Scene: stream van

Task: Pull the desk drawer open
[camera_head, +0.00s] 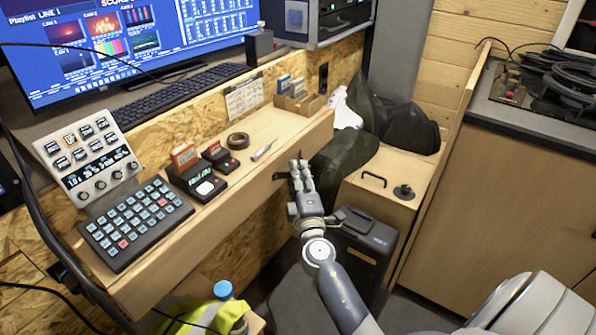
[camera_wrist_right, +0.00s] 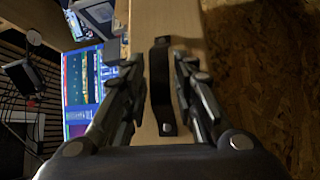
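The desk drawer's light wooden front (camera_head: 238,205) forms part of the desk's front edge and looks flush, with no gap visible. Its black bar handle (camera_head: 281,176) is partly hidden behind my right gripper (camera_head: 298,168) in the head view. In the right wrist view the handle (camera_wrist_right: 160,85) stands between the two fingers of my right gripper (camera_wrist_right: 160,66). The fingers are open, with a small gap on each side of the handle; I cannot see any contact. My left gripper is not in view.
The desk top holds a button keypad (camera_head: 135,222), a control panel (camera_head: 88,163), small black devices (camera_head: 196,180), a tape roll (camera_head: 238,140) and a wooden organizer (camera_head: 300,98). A black case (camera_head: 355,250) stands below my right gripper. A small wooden cabinet (camera_head: 385,190) is to the right.

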